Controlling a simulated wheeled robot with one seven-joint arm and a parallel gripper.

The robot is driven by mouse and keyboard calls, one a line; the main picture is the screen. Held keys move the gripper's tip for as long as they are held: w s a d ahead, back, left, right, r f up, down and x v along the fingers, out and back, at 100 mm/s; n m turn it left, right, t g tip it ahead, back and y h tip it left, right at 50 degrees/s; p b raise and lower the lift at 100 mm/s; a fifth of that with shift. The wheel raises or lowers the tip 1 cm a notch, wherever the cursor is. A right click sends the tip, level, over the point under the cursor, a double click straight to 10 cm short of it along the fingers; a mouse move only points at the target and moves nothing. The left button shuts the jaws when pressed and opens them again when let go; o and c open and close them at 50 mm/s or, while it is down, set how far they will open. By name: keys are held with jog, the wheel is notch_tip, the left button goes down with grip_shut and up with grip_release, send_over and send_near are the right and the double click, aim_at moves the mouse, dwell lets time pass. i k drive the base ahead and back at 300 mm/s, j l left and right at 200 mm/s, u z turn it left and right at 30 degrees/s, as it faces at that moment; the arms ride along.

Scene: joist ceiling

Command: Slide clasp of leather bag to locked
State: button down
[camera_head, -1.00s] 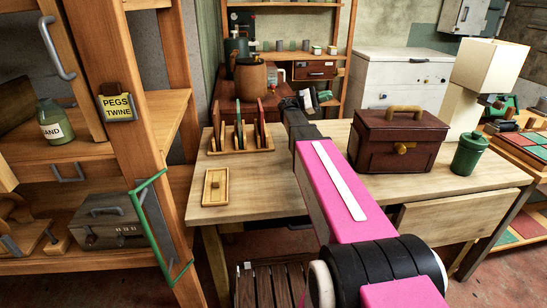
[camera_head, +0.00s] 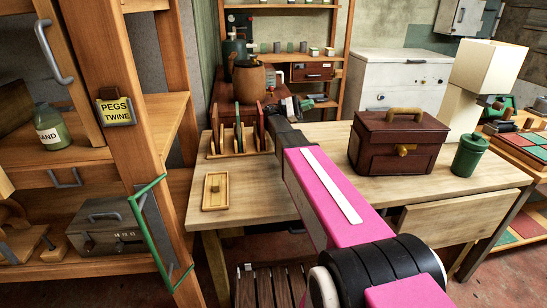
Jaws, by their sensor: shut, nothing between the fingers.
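The leather bag (camera_head: 389,160) is dark red-brown and boxy, with a tan handle on top. It stands upright on the right half of the wooden table. Its brass-coloured clasp (camera_head: 403,150) is on the front face; I cannot tell its exact position from here. My pink arm reaches over the table to the left of the bag. My gripper (camera_head: 268,106) is at the arm's far end, near the wooden rack and well apart from the bag. Its fingers are small and partly hidden by the arm, and it holds nothing.
A wooden rack (camera_head: 238,153) with upright pieces stands left of my gripper. A small wooden tray (camera_head: 215,191) lies at the table's front left. A green lidded cup (camera_head: 469,156) stands right of the bag. Table between arm and bag is clear.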

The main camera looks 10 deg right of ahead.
aim_at(401, 149)
jog(key=k+l, duration=0.1)
jog(key=k, duration=0.9)
jog(key=k+l, duration=0.1)
jog(key=k, duration=0.9)
